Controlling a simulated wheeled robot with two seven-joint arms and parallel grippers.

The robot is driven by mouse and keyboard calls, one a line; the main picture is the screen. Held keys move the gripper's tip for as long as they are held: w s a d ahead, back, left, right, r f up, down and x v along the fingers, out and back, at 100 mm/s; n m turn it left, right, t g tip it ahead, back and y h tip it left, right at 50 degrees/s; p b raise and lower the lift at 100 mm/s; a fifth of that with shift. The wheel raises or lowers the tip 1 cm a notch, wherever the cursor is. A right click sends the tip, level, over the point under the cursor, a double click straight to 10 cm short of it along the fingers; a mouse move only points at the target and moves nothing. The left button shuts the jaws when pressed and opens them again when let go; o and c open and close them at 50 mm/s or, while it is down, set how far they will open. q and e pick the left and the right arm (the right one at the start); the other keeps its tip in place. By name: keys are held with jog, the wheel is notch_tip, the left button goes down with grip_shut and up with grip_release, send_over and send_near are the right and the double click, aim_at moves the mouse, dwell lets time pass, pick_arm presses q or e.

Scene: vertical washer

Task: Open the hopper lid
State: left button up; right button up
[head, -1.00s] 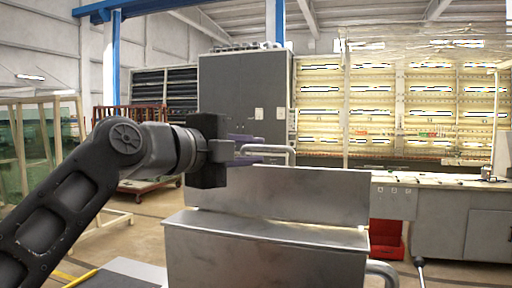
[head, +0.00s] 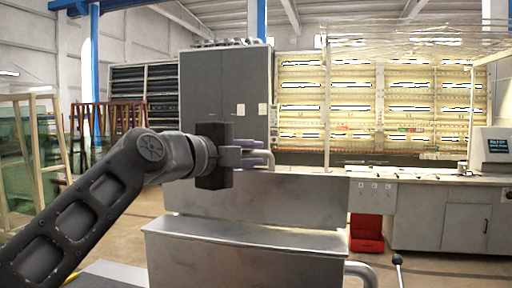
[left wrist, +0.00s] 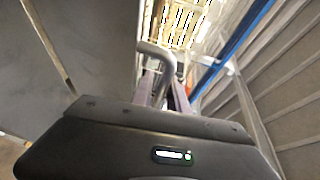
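My left gripper (head: 254,152) comes in from the left, with two purple fingers apart, one above the other. Its fingertips are at a curved grey handle (head: 271,160) above the top edge of a grey metal panel (head: 262,199). In the left wrist view the handle (left wrist: 168,66) runs down between or close in front of the fingers (left wrist: 166,92); I cannot tell whether they touch it. A metal box top (head: 240,233) lies in front of the panel. Which metal piece is the hopper lid is unclear. My right gripper is out of view.
A tall grey cabinet (head: 222,95) stands behind. A grey counter (head: 438,218) and a red bin (head: 366,236) are at the right. Glass panes in a wooden frame (head: 40,150) stand at the left. Open floor shows between.

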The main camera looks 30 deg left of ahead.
pick_arm(q)
jog(key=shift+w+d, duration=0.1)
jog(key=shift+w, duration=0.65)
grip_shut()
jog(key=shift+f, duration=0.1)
dwell(0.8)
